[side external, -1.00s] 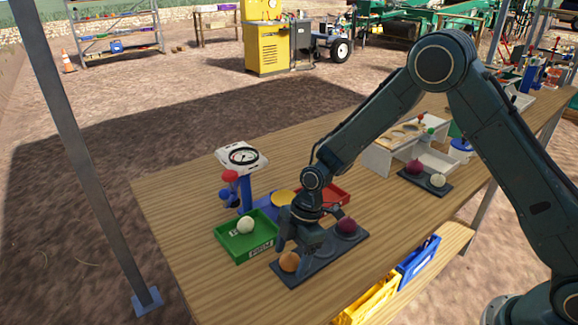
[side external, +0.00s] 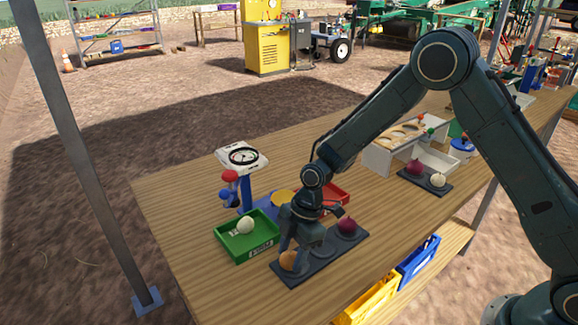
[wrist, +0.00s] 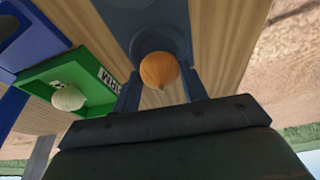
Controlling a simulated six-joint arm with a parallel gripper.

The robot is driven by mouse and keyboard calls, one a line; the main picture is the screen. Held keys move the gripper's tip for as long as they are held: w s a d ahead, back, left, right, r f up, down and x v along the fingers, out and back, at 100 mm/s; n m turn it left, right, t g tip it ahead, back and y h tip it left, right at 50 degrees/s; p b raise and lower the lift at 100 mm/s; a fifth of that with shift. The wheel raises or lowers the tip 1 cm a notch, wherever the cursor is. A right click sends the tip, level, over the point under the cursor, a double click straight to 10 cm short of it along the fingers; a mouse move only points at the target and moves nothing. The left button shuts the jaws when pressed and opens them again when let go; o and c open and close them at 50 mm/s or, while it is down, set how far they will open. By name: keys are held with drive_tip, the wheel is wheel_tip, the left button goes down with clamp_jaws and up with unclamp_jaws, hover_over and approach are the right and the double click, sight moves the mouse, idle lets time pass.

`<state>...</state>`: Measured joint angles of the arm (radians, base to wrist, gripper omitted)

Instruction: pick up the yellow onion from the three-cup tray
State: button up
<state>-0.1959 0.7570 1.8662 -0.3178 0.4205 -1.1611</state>
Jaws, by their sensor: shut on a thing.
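The yellow onion (side external: 289,261), brownish-orange and round, sits in the near-left cup of the dark three-cup tray (side external: 322,255). In the wrist view the onion (wrist: 159,70) is between the two fingers of my gripper (wrist: 158,85). My gripper (side external: 290,252) points down over that cup in the side view and is shut on the onion. The middle cup (side external: 322,247) looks empty. A purple-red onion (side external: 347,226) sits in the far cup.
A green bin (side external: 232,247) with a white onion (side external: 245,225) is left of the tray. A dial scale (side external: 242,160), a red bin (side external: 332,196) and a second dark tray (side external: 428,180) with two onions stand farther back. Bare wood lies in front.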

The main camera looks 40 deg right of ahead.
sight(291, 252)
wheel_tip(291, 252, up, 20)
drive_tip(key=shift+f, duration=0.25)
idle(0.3)
idle(0.5)
